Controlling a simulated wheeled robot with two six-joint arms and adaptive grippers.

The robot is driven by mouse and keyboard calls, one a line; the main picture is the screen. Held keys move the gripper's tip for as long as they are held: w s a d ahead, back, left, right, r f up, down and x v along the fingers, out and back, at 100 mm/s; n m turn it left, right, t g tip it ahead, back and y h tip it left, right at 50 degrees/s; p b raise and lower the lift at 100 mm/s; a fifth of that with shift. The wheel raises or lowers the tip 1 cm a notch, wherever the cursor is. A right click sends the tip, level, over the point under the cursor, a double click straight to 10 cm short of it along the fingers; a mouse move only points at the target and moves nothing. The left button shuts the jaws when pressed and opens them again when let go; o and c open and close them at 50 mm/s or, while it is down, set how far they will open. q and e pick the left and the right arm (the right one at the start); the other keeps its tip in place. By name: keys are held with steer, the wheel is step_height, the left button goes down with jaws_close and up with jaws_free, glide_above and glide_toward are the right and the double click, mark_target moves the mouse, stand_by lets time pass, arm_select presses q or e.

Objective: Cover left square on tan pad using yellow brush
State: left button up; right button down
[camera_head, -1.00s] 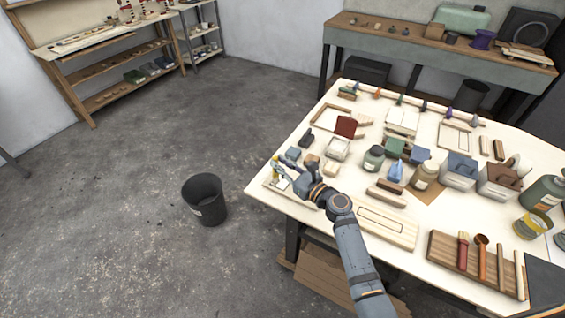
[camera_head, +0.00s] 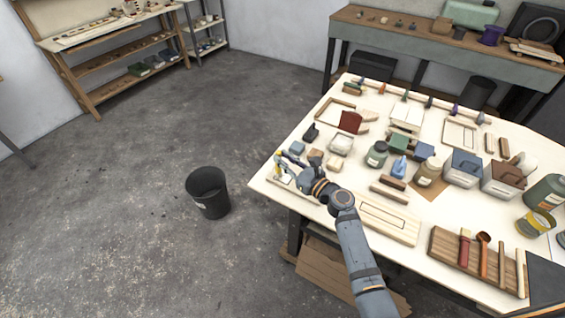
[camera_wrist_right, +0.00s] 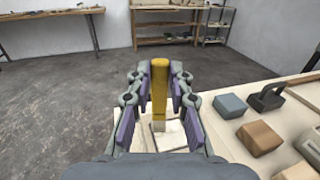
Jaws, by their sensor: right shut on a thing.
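My right gripper (camera_head: 284,165) is over the left front corner of the white table and is shut on the yellow brush (camera_wrist_right: 159,82). In the right wrist view the brush stands nearly upright between the purple-lined fingers (camera_wrist_right: 153,98), its pale tip pointing down. The tan pad (camera_wrist_right: 174,147) lies below the tip, with pale areas showing; the fingers and brush hide much of it. Whether the tip touches the pad, and how far the left square is covered, I cannot tell. My left gripper is not in view.
Blue (camera_wrist_right: 230,104) and tan (camera_wrist_right: 259,137) blocks lie right of the gripper in the wrist view. A light wooden board (camera_head: 387,217) lies to the right of my gripper in the head view. A black bin (camera_head: 207,193) stands on the floor left of the table.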

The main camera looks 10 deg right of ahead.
steer(key=shift+w+d, duration=0.2)
steer(key=shift+w, duration=0.05)
steer(key=shift+w+d+b, duration=0.35)
steer(key=shift+w+d, duration=0.35)
steer(key=shift+w, duration=0.1)
steer(key=shift+w+d+b, duration=0.4)
steer(key=shift+w+d, duration=0.25)
steer(key=shift+w, duration=0.15)
step_height(320, 180, up, 6)
steer(key=p, duration=0.6)
